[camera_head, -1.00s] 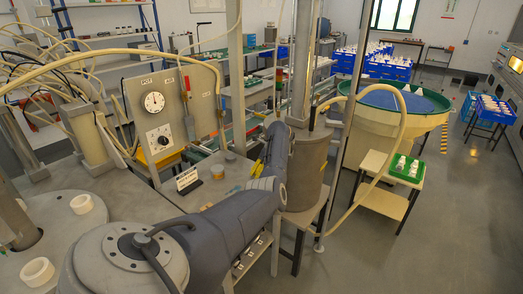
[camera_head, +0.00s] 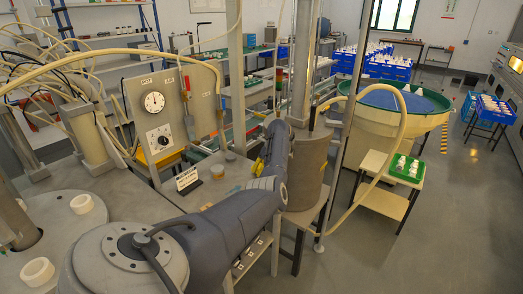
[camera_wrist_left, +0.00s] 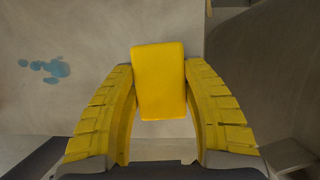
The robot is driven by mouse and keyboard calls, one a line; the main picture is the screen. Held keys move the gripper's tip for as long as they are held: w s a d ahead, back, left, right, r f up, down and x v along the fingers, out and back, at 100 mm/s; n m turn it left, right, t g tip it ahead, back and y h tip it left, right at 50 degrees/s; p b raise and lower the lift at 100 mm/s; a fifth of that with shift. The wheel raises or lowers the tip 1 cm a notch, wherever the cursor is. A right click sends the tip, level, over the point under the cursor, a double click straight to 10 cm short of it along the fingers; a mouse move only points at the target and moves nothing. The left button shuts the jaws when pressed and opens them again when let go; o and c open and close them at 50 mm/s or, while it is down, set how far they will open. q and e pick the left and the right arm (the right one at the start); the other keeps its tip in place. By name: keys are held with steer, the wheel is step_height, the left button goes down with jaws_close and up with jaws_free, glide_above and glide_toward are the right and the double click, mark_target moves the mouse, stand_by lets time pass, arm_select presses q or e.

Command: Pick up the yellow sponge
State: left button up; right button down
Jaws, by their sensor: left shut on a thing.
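The yellow sponge (camera_wrist_left: 159,82) is a plain yellow block in the middle of the left wrist view. My left gripper (camera_wrist_left: 159,72) has its two ribbed yellow fingers against the sponge's left and right sides, shut on it. In the head view my left gripper (camera_head: 259,166) shows as a small yellow patch at the end of the grey arm, by the bench's right edge. The sponge cannot be told apart from the fingers there. I cannot tell whether it touches the bench. My right gripper is not in view.
A grey bench (camera_head: 130,195) carries a gauge panel (camera_head: 160,118), a small sign (camera_head: 187,179) and small round containers. A grey cylinder (camera_head: 307,170) stands close right of my left gripper. Blue stains (camera_wrist_left: 45,71) mark the surface. A green tray (camera_head: 403,170) stands farther right.

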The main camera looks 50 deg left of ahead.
arm_select(q)
step_height(320, 180, up, 19)
steer(key=shift+r, duration=0.2)
stand_by(0.4)
steer(key=o, duration=0.4)
steer(key=c, duration=0.5)
steer(key=shift+f, duration=0.1)
